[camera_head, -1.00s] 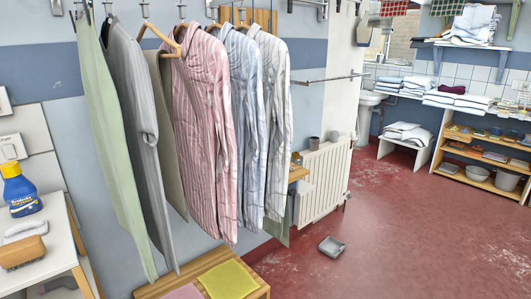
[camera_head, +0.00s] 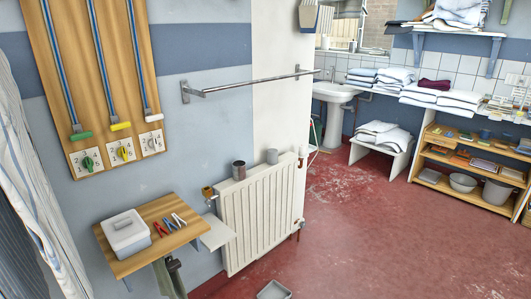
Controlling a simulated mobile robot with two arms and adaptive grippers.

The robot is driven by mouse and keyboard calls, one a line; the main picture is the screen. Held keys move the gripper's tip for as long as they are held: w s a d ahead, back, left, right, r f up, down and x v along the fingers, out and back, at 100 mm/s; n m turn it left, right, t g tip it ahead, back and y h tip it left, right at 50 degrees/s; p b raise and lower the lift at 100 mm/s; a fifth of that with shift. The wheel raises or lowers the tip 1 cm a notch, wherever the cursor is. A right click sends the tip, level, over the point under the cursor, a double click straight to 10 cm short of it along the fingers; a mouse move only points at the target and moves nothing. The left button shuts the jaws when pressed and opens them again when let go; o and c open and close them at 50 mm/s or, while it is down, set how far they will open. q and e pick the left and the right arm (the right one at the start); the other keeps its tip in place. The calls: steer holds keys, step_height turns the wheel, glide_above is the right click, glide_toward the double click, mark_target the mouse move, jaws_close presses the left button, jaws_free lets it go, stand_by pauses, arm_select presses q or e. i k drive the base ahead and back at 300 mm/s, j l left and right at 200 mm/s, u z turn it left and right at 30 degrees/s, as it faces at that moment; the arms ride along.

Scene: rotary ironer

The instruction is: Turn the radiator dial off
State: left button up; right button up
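A white ribbed radiator (camera_head: 258,218) stands against the wall in the middle of the view. A small brass-coloured fitting (camera_head: 207,191) sits at its upper left end; I cannot tell if this is the dial or how it is set. A reddish pipe fitting (camera_head: 300,226) shows low at its right end. Neither gripper is in view.
Left of the radiator, a wooden shelf (camera_head: 150,252) holds a white box (camera_head: 126,233) and coloured pegs. Two cups stand on the radiator top. A metal rail (camera_head: 240,84) runs above. A grey tray (camera_head: 273,290) lies on the red floor, which is largely clear to the right.

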mark_target(302, 148)
steer(key=i+l+z, duration=0.15)
steer(key=i+l, duration=0.8)
